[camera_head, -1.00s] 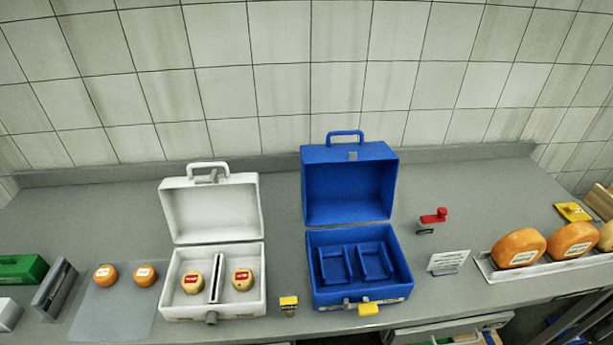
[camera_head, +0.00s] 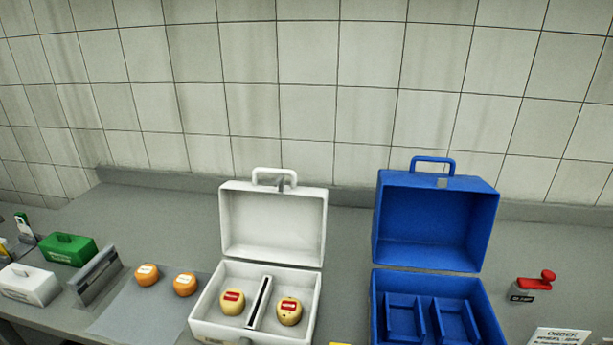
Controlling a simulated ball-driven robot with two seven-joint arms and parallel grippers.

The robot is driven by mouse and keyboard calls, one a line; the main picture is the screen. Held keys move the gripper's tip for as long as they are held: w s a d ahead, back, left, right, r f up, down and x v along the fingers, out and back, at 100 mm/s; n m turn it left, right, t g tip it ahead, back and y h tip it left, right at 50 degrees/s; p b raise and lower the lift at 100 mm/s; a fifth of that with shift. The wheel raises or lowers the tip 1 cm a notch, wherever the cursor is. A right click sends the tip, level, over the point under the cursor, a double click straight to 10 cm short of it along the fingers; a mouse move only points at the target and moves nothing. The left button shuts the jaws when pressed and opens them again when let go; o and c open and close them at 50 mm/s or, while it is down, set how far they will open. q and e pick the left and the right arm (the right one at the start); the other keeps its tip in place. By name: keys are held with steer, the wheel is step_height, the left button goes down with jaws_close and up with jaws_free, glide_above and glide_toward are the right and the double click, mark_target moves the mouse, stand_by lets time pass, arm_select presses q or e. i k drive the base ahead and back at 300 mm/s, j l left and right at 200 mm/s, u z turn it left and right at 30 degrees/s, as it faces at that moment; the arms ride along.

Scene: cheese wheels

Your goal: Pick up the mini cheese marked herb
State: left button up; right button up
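Two small orange cheeses, a left one (camera_head: 147,274) and a right one (camera_head: 185,284), sit apart on a grey mat (camera_head: 136,316) at the left. Each has a white label. Two pale yellow mini cheeses with red labels, a left one (camera_head: 232,301) and a right one (camera_head: 288,311), lie in the open white case (camera_head: 274,222), one on each side of its divider. The label text is too small to read, so I cannot tell which cheese is marked herb. Neither gripper is in view.
An open blue case (camera_head: 433,224) with empty compartments stands to the right. A red-handled stamp (camera_head: 536,282) and an order card (camera_head: 560,338) are at far right. A green box (camera_head: 68,249), white box (camera_head: 29,284) and grey stand (camera_head: 95,275) are left. The counter behind the mat is clear.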

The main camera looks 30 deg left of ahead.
mark_target(289, 309)
steer(key=u, duration=1.2)
